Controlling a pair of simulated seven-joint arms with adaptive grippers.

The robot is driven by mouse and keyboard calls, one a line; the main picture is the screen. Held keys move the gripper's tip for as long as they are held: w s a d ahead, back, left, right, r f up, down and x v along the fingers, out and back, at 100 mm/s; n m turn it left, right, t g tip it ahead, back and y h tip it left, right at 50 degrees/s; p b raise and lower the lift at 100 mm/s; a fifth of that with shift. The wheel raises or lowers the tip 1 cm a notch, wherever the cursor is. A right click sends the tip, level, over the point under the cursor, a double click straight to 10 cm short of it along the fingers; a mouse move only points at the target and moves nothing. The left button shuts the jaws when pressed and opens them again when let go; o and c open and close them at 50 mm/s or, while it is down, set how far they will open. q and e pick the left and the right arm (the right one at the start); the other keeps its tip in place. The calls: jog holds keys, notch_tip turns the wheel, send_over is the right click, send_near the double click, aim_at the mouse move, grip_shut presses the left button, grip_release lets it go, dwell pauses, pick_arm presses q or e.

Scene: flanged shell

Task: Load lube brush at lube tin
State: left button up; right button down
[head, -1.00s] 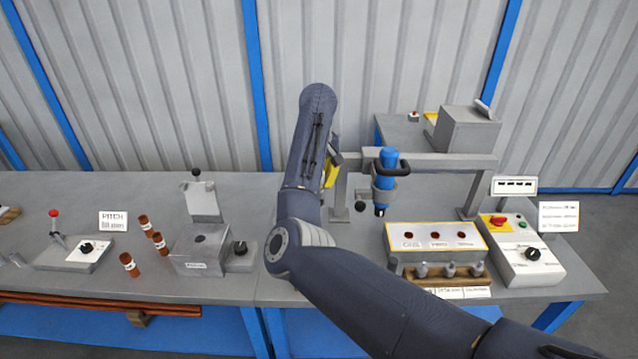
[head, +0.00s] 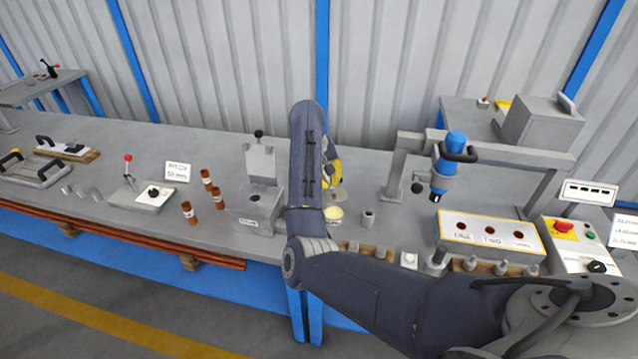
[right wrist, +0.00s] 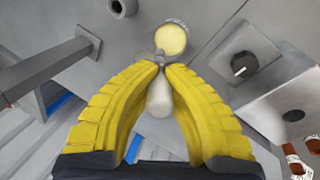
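The lube tin (head: 335,214) is a small round tin with a pale yellow top, on the bench just right of my right forearm. It also shows in the right wrist view (right wrist: 172,38), just beyond the fingertips. My right gripper (right wrist: 160,64) has yellow fingers that meet at the tips around the brush (right wrist: 159,98), whose pale rounded handle shows between them. In the head view the right gripper (head: 333,178) is partly hidden by my arm, close above the tin. I cannot tell whether the brush touches the tin's contents. My left gripper is not in view.
A grey cup (head: 368,219) stands right of the tin. A grey box with a raised lid (head: 255,208) is left of my arm. A blue tool on a stand (head: 447,165) and a panel with red-brown holes (head: 490,233) are to the right. Several brown cylinders (head: 207,180) stand further left.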

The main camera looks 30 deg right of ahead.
jog(key=shift+w+a, duration=0.2)
jog(key=shift+a, duration=0.05)
jog(key=shift+s+d+h, duration=0.1)
jog(key=shift+d+h, duration=0.15)
jog(key=shift+h, duration=0.15)
jog(key=shift+f+m, duration=0.2)
jog(key=shift+m, duration=0.1)
jog(key=shift+f, duration=0.3)
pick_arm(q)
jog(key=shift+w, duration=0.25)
pick_arm(e)
jog(key=shift+f, duration=2.45)
jog(key=shift+f, duration=0.65)
